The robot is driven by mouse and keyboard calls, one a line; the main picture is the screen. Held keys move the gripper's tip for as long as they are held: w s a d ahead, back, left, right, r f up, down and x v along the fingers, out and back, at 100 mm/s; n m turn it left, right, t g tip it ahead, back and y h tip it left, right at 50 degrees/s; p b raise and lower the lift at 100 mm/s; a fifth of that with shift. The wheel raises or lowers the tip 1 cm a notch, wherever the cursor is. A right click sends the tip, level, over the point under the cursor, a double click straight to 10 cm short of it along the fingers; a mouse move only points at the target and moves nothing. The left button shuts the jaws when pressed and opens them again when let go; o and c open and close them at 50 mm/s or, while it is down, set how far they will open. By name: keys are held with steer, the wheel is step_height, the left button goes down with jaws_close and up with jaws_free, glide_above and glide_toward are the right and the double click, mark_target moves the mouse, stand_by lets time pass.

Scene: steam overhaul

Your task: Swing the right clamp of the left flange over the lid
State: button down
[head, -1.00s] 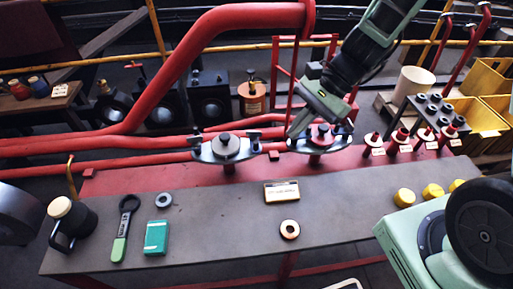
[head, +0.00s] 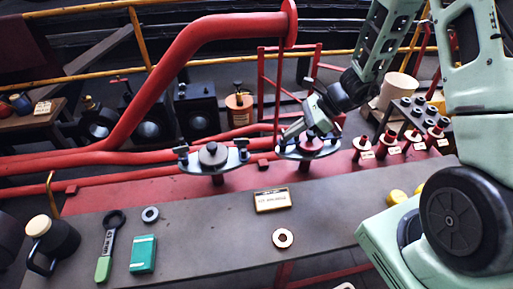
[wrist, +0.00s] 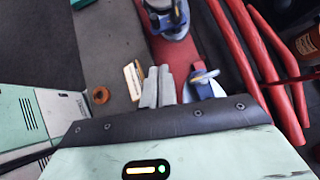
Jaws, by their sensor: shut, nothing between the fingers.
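The left flange (head: 190,166) stands on a red post behind the bench. A grey lid (head: 212,155) with a dark knob sits at its middle. Its right clamp (head: 242,148) stands at the right end, beside the lid. Its left clamp (head: 182,153) stands at the other end. In the wrist view the left flange (wrist: 172,32) is cut off by the top edge. My gripper (head: 287,138) is shut and empty, pointing down at the left part of the right flange (head: 306,153), partly covering it. Its closed fingers show in the wrist view (wrist: 158,85).
The bench (head: 200,215) holds a mug (head: 58,242), wrench (head: 107,245), teal box (head: 143,254), sign (head: 272,200) and rings (head: 283,238). Red pipes (head: 175,75) run behind the flanges. Several red-based parts (head: 362,145) stand to the right.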

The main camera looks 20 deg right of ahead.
glide_toward(247, 155)
step_height(247, 155, down, 3)
steer(key=shift+w+a+f, duration=0.1)
steer(key=shift+w+a, duration=0.1)
steer(key=shift+a, duration=0.85)
steer(key=shift+w+a+f, duration=0.1)
steer(key=shift+w+a, duration=0.1)
steer(key=shift+a, duration=0.8)
